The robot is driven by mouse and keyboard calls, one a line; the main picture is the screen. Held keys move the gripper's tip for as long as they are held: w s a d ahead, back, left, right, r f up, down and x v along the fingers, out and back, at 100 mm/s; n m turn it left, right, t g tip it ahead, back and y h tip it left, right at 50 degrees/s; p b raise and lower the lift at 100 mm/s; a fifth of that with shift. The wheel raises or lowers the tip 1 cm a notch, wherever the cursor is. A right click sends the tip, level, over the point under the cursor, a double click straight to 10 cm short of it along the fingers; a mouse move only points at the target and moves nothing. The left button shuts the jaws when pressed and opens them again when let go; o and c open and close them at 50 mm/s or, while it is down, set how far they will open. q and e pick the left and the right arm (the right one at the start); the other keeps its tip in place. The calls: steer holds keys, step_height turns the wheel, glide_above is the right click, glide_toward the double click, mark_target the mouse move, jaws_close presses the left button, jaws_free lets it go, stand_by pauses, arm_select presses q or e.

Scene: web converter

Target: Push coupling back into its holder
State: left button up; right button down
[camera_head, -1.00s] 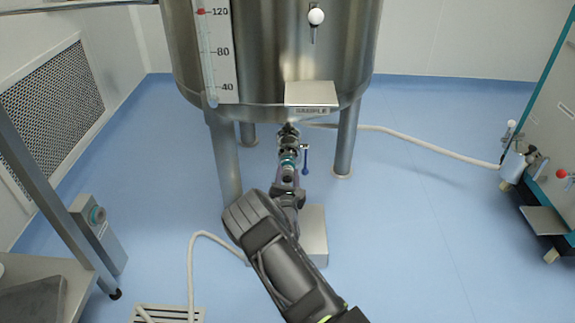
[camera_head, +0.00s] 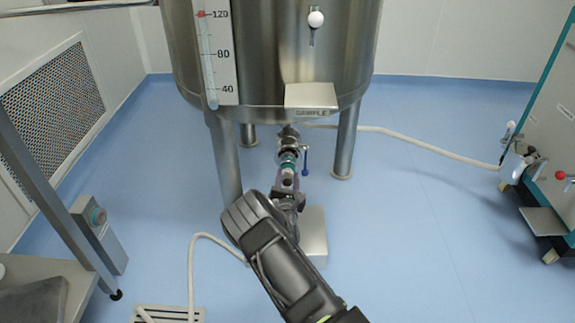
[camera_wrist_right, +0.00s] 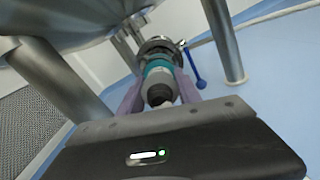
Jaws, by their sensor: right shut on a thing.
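The coupling (camera_head: 288,168) is a grey cylindrical piece with a teal ring, below the tank. In the right wrist view the coupling (camera_wrist_right: 158,82) sits between two purple fingers, its dark round end towards the camera. My right gripper (camera_head: 288,181) is shut on it. In the wrist view the gripper (camera_wrist_right: 160,92) has one finger on each side of it. The coupling is in line with the metal valve fitting (camera_head: 289,142) under the tank; I cannot tell whether they touch. I cannot pick out a separate holder with certainty. My left gripper is not in view.
The steel tank (camera_head: 275,60) stands on metal legs above the fitting. A blue valve lever (camera_head: 306,163) hangs just right of it. A grey box (camera_head: 314,235) stands on the floor by my arm. A pale hose (camera_head: 430,146) runs right.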

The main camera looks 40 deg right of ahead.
mark_target(287, 182)
steer(key=shift+p+v, duration=1.15)
steer(key=shift+v, duration=0.55)
steer(key=shift+p+v, duration=0.95)
steer(key=shift+v, duration=0.2)
steer(key=shift+p+v, duration=0.4)
steer(key=shift+v, duration=0.45)
